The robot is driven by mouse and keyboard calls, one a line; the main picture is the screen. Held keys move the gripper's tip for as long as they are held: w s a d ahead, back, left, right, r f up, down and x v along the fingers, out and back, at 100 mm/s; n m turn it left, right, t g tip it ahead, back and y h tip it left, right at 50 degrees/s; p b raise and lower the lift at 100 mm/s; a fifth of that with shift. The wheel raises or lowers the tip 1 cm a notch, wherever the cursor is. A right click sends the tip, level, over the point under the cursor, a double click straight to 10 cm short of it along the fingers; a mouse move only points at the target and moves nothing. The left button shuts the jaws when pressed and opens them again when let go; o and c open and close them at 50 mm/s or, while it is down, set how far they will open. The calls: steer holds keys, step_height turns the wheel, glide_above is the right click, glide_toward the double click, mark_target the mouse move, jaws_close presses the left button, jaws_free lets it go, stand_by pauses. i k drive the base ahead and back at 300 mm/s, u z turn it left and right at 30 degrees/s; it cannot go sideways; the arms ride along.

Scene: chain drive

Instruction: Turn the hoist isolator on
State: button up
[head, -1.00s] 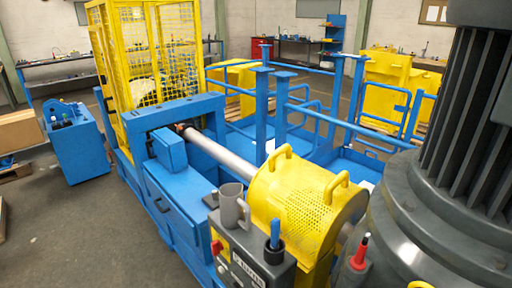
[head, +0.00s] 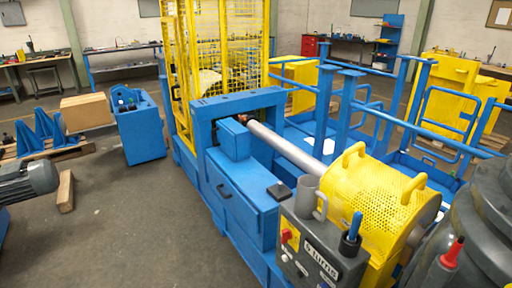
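A grey control box (head: 308,262) stands at the lower middle of the head view, in front of the yellow perforated guard. On its face a red rotary knob on a yellow plate (head: 289,237) shows near the top left; it looks like an isolator switch. Whether it is the hoist's, and which way it is set, I cannot tell. A label plate (head: 321,259) and small dark buttons sit beside and below it. My gripper is not in view.
A grey mug (head: 307,197) and a dark cup with a blue-handled tool (head: 352,236) stand on the box. The yellow guard (head: 378,203) and a red-handled tool (head: 452,252) are to the right. Open floor (head: 125,225) lies left of the blue machine frame (head: 235,200).

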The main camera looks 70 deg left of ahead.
mark_target(286, 235)
steer(key=u, duration=3.2)
steer(key=k, duration=1)
steer(key=z, duration=1)
steer(key=i, duration=1)
steer(key=k, duration=0.5)
steer(key=u, duration=1.05)
steer(key=i, duration=0.35)
steer(key=z, duration=0.3)
